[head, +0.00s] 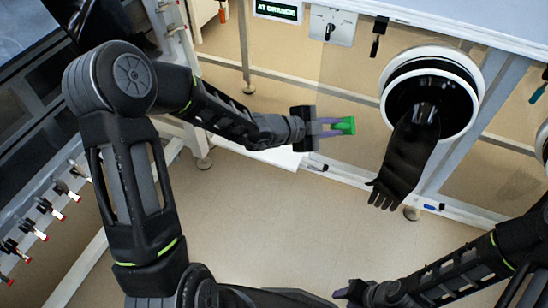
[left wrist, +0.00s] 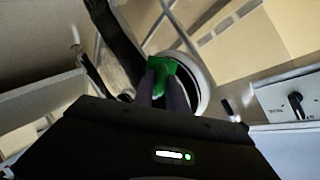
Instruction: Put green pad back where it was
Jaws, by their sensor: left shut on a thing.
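The green pad (head: 345,126) is held at the fingertips of my left gripper (head: 335,127), which is shut on it. The pad is in the air, a little left of a round glove port. In the left wrist view the green pad (left wrist: 163,68) sits between the two fingers (left wrist: 163,88), with the port ring behind it. My right gripper (head: 352,290) is at the bottom of the head view, low and far from the pad; its jaws are too small and dark to read.
A black glove (head: 405,165) hangs out of the white-ringed glove port (head: 476,75). A sign (head: 278,10) and a switch plate (head: 332,26) are at the top. A rack of red-tipped tools (head: 50,208) stands at left. The floor (head: 270,220) in the middle is clear.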

